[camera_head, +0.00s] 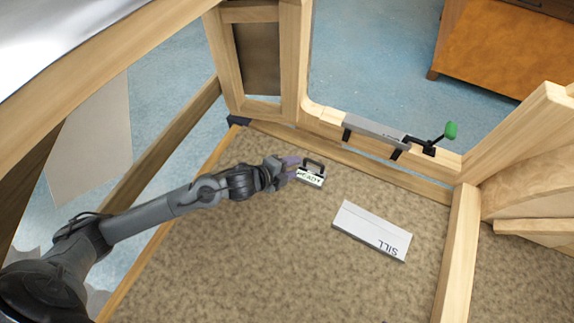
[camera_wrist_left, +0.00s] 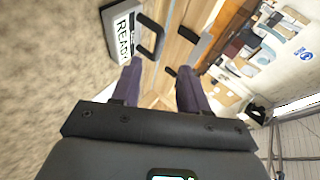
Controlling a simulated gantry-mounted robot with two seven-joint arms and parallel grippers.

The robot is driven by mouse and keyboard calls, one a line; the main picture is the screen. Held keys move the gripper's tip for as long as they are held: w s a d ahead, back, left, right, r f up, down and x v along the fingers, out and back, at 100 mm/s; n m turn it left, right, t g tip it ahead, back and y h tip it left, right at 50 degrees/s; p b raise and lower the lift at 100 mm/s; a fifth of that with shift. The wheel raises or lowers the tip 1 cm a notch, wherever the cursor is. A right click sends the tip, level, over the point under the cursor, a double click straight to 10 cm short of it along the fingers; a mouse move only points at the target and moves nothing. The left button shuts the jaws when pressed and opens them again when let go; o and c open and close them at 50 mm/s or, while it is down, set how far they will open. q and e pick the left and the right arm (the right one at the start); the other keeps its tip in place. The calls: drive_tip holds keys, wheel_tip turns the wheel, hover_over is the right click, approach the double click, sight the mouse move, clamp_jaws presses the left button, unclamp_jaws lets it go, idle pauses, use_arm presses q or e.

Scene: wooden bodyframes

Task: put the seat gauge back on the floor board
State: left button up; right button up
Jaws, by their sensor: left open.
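A small block with a white label reading READY and a dark loop handle (camera_head: 312,180) sits on the brown carpeted floor board (camera_head: 250,240); I take it for the seat gauge. It also shows at the top of the left wrist view (camera_wrist_left: 121,32), with its handle just beyond my fingertips. My left gripper (camera_head: 291,168) is open right beside the block's left end in the head view. Its two purple-grey fingers (camera_wrist_left: 158,78) stand apart with nothing gripped between them. I cannot tell whether a finger touches the handle. My right gripper is out of view.
A white plate marked SILL (camera_head: 371,231) lies on the floor board to the right. A grey bar with a green-knobbed lever (camera_head: 375,131) sits along the wooden sill. Wooden posts and rails (camera_head: 458,250) frame the board. The near middle carpet is clear.

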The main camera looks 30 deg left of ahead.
use_arm(q)
drive_tip(key=s+n+g+y, duration=0.4)
drive_tip(key=s+n+g, duration=0.3)
drive_tip(key=s+n, duration=1)
drive_tip(key=s, duration=0.8)
drive_tip(key=shift+a+f, duration=0.25)
drive_tip(key=shift+a, duration=0.15)
drive_tip(key=shift+w, duration=0.1)
